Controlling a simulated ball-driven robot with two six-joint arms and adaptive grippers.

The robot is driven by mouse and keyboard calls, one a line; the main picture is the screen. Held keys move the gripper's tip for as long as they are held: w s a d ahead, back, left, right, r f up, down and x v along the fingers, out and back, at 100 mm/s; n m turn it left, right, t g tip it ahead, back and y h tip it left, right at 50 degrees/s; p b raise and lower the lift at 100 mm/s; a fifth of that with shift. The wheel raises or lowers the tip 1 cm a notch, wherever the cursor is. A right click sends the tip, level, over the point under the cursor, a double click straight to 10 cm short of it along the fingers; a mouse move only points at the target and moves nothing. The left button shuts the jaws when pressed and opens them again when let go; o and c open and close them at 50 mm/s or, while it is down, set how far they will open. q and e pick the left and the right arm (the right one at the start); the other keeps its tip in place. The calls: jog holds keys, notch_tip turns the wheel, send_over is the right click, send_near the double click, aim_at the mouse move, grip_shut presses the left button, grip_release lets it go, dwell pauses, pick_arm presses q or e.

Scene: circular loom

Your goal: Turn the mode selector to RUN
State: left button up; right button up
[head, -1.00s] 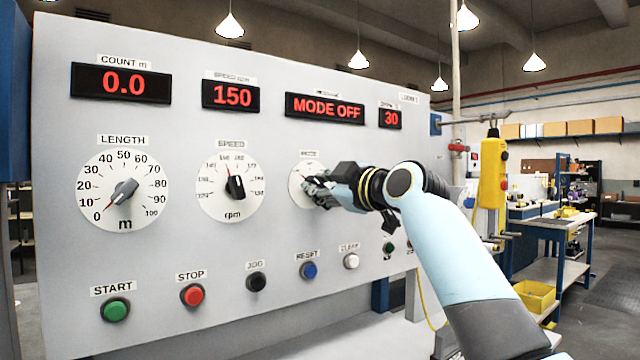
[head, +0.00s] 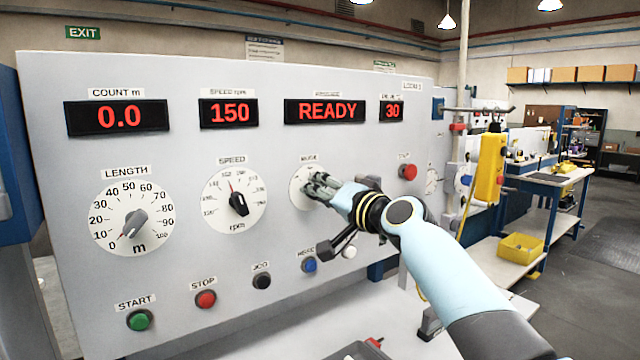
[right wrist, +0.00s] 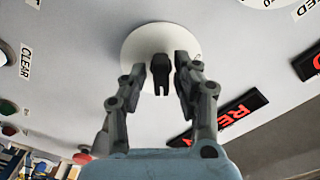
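The mode selector is a black knob (right wrist: 160,70) on a round white dial (right wrist: 146,40), seen in the right wrist view. In the head view the dial (head: 298,193) shows partly, and my right gripper hides the knob. My right gripper (head: 318,185) is at the dial. In the right wrist view its two fingers (right wrist: 160,66) stand on either side of the knob, with a narrow gap visible on each side. The mode display (head: 326,111) reads READY in red. The dial's position marks cannot be read. My left gripper is not in view.
On the grey panel, the speed knob (head: 238,204) and length knob (head: 134,223) sit left of the selector. Below are the green START (head: 138,320), red STOP (head: 205,299), black JOG (head: 262,281) and blue RESET (head: 309,264) buttons. A red button (head: 408,172) is to the right.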

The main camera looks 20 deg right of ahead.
jog(key=shift+o, duration=0.5)
pick_arm(q)
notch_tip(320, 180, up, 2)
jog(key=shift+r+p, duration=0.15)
jog(key=shift+p, duration=0.95)
pick_arm(e)
jog(key=v, duration=0.7)
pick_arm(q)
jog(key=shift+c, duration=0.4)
pick_arm(e)
jog(key=shift+r, duration=0.15)
